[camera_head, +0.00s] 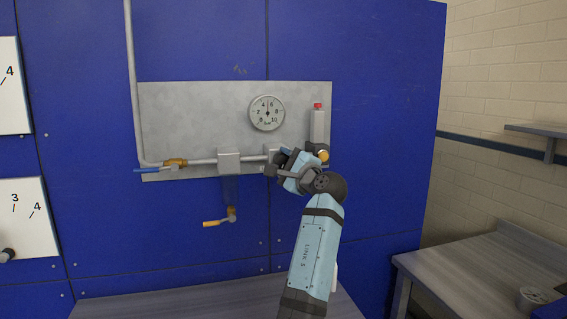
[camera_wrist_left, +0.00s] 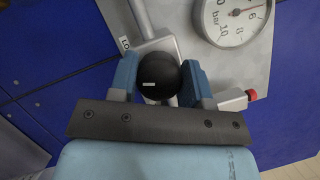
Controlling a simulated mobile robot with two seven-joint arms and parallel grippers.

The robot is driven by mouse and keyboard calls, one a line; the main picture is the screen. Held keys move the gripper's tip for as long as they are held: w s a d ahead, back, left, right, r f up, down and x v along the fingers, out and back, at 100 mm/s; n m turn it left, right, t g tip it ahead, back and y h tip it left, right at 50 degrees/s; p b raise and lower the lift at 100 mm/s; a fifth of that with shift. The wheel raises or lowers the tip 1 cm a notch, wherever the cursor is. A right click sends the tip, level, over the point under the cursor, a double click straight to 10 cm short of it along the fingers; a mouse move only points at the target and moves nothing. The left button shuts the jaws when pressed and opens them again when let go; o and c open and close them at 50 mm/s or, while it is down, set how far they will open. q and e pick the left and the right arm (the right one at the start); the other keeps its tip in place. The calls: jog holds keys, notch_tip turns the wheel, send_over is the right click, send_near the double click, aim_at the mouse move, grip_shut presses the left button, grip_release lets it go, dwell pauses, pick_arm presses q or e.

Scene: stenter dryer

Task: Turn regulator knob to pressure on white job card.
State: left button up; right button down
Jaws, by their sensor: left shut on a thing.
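The black round regulator knob (camera_wrist_left: 160,83), with a small white mark on its face, sits between the blue fingers of my left gripper (camera_wrist_left: 158,78) in the left wrist view. The gripper is shut on it. In the head view my left gripper (camera_head: 283,162) is at the lower right of the grey panel and hides most of the knob. The round pressure gauge (camera_head: 267,113) is above it, marked in bar; its needle stands roughly upright, near mid-scale. The gauge also shows partly in the wrist view (camera_wrist_left: 232,18). I cannot make out a white job card. My right gripper is not in view.
A grey panel (camera_head: 190,115) on a blue wall carries a pipe, a blue-handled valve (camera_head: 150,170), a hanging drain lever (camera_head: 215,222) and a red-topped cylinder (camera_head: 318,125) close to my gripper. White dial plates (camera_head: 20,220) are at left. A grey table (camera_head: 470,270) is at right.

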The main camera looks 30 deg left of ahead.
pick_arm(q)
jog(key=o, duration=0.9)
jog(key=shift+a, duration=0.1)
jog(key=v, duration=1.4)
jog(key=shift+b, duration=0.3)
jog(key=shift+w, duration=0.1)
